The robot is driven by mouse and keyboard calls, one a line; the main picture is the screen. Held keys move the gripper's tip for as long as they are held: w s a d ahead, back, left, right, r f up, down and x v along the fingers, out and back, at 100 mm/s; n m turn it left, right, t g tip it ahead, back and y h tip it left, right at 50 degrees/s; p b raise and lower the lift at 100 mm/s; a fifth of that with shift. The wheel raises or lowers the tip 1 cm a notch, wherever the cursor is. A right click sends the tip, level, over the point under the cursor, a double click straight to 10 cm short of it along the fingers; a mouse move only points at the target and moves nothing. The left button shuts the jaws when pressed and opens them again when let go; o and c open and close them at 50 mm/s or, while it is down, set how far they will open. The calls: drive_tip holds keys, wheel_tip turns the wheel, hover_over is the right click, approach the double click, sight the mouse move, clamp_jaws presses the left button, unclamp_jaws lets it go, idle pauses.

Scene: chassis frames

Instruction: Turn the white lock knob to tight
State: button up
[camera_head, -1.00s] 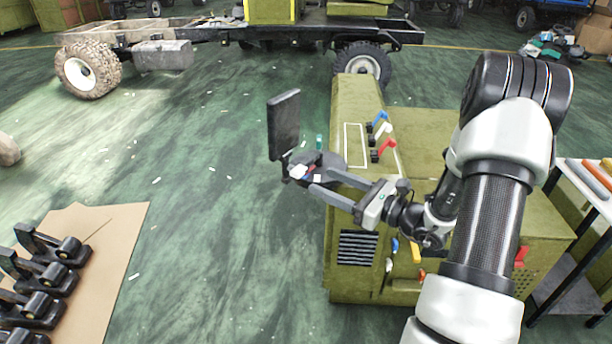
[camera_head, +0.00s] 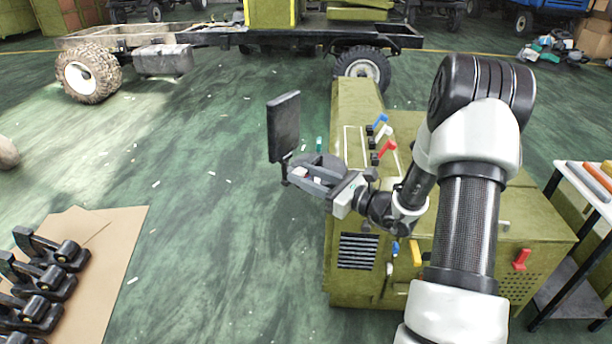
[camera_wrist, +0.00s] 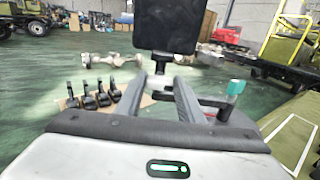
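My gripper (camera_head: 298,178) is at the end of a small arm joint beneath a dark upright panel (camera_head: 284,127). In the wrist view its two fingers (camera_wrist: 171,76) reach forward with a gap between them, their tips close under the dark panel (camera_wrist: 170,24). A small white and red part (camera_head: 303,172) shows beside the fingertips. I cannot tell whether it is the white lock knob, nor whether the fingers touch it. A teal-topped knob (camera_head: 319,143) stands just behind and also shows right of the fingers in the wrist view (camera_wrist: 235,88).
A green machine (camera_head: 358,95) has blue (camera_head: 380,119), white (camera_head: 383,131) and red (camera_head: 387,147) levers on top, close behind my wrist. Black brackets (camera_head: 42,280) lie on a cardboard sheet at the left. Open floor lies left of the panel.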

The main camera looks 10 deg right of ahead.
drive_tip(key=shift+c, duration=0.5)
drive_tip(key=shift+r+p, duration=0.1)
drive_tip(key=shift+p, duration=0.25)
drive_tip(key=m+p, duration=0.2)
drive_tip(key=p, duration=0.1)
drive_tip(key=shift+d+r+m, duration=0.1)
drive_tip(key=shift+r+m, duration=0.05)
drive_tip(key=shift+m, duration=0.25)
drive_tip(key=m+p, duration=0.5)
drive_tip(key=shift+m, duration=0.3)
drive_tip(key=m+p, duration=0.4)
drive_tip(key=shift+w+d+f+m, duration=0.1)
drive_tip(key=shift+f+m, duration=0.1)
drive_tip(key=shift+m, duration=0.1)
drive_tip(key=m+p, duration=0.1)
drive_tip(key=m, duration=0.1)
drive_tip(key=m+p, duration=0.1)
drive_tip(key=m, duration=0.1)
drive_tip(key=shift+f+m+p, duration=0.2)
drive_tip(key=shift+m+p, duration=0.15)
drive_tip(key=shift+m, duration=0.05)
drive_tip(key=o, duration=1.1)
drive_tip(key=shift+c, duration=0.2)
